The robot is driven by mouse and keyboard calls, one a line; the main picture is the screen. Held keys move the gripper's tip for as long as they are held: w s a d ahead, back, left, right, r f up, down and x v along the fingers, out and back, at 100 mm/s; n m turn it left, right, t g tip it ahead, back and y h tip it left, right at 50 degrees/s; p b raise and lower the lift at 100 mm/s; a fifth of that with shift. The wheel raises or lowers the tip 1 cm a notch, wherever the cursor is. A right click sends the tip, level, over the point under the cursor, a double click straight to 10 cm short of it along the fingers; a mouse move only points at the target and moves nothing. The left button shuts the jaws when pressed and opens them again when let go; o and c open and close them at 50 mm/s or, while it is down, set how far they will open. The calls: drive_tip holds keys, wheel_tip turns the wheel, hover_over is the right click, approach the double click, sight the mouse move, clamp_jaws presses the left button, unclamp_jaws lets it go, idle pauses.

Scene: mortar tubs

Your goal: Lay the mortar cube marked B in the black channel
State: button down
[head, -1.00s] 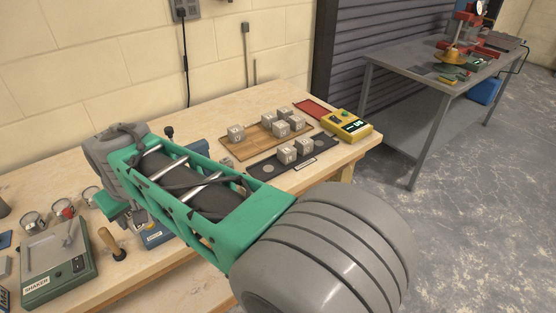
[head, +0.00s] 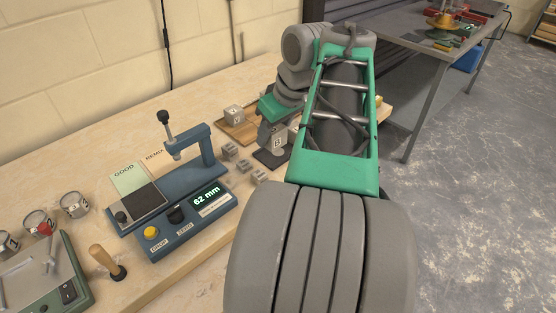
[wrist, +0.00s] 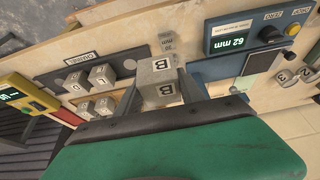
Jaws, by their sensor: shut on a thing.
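My gripper (wrist: 164,88) is shut on the grey mortar cube marked B (wrist: 160,76), with a finger on either side of it in the wrist view. The cube also shows in the head view (head: 277,139), where my arm hides part of the scene behind it. In the head view only the channel's near end (head: 268,158) shows, just below the held cube. I cannot tell the cube's height above it.
A blue gauge (head: 187,220) reading 62 mm stands left of my gripper. Several small grey blocks (head: 244,166) lie between it and the channel. More cubes (head: 234,114) stand on a wooden board (head: 236,131) behind. A yellow device (wrist: 22,92) sits beyond the channel.

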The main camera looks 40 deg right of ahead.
drive_tip(key=s+d, duration=0.4)
drive_tip(key=s, duration=0.1)
drive_tip(key=b, duration=0.4)
hover_over(278, 152)
drive_tip(key=s, duration=0.1)
wheel_tip(278, 152, down, 8)
drive_tip(key=shift+a+f, duration=0.15)
drive_tip(key=shift+f, duration=0.1)
drive_tip(key=shift+w+f, duration=0.25)
drive_tip(key=shift+f, duration=0.05)
drive_tip(key=shift+w+d+f+b, duration=0.15)
drive_tip(key=shift+f+b, duration=0.15)
drive_tip(key=shift+f, duration=0.65)
drive_tip(key=shift+w+d+f+b, duration=0.15)
drive_tip(key=shift+f+b, duration=0.15)
drive_tip(key=shift+f, duration=0.65)
drive_tip(key=shift+f, duration=0.2)
drive_tip(key=c, duration=0.7)
unclamp_jaws()
